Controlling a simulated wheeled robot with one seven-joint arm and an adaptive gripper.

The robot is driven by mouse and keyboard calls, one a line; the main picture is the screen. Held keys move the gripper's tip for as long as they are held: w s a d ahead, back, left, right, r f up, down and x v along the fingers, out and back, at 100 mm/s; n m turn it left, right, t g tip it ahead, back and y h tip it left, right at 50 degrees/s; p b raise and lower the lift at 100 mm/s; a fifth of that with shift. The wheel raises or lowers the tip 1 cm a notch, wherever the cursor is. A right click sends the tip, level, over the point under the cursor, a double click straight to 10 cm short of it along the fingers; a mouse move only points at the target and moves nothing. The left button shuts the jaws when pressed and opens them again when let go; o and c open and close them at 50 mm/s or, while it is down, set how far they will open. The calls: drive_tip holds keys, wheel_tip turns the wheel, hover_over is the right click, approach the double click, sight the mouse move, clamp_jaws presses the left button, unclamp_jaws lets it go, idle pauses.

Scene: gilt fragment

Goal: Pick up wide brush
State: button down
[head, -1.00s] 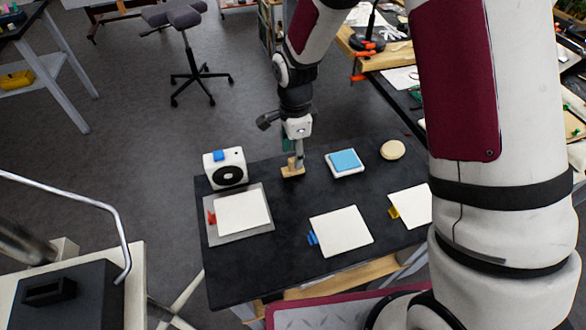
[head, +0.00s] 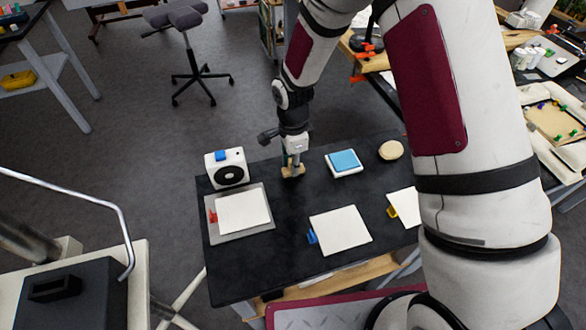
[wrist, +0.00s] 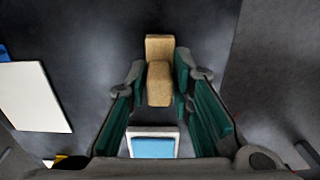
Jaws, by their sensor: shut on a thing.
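The wide brush (head: 293,171) is a tan, wood-coloured piece near the back edge of the black table (head: 285,205), between the white box and the blue pad. My gripper (head: 294,163) points down over it and hides its upper part in the head view. In the wrist view, the tan brush (wrist: 159,82) lies between the green-padded fingers of my gripper (wrist: 160,84), which are shut on it. The brush appears to be at the table top; whether it touches the surface I cannot tell.
A white box with a black disc (head: 229,169) stands left of the brush. A blue pad in a white tray (head: 344,162) and a round tan object (head: 391,149) are to the right. White sheets with coloured tabs (head: 340,231) lie in front. Bare black table lies between.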

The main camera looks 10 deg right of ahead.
drive_tip(key=shift+w+r, duration=0.1)
drive_tip(key=shift+r, duration=0.7)
wheel_tip(320, 180, up, 2)
drive_tip(key=shift+r+b, duration=0.1)
drive_tip(key=shift+b, duration=0.35)
drive_tip(key=s+d, duration=0.3)
drive_tip(key=s, duration=0.1)
drive_tip(key=s+d, duration=0.3)
drive_tip(key=s, duration=0.1)
drive_tip(key=s+d+r, duration=0.1)
drive_tip(key=s+d, duration=0.2)
drive_tip(key=s, duration=0.2)
drive_tip(key=shift+d+r, duration=0.1)
drive_tip(key=shift+d, duration=0.15)
drive_tip(key=c, duration=1.9)
unclamp_jaws()
drive_tip(key=shift+c, duration=0.2)
clamp_jaws()
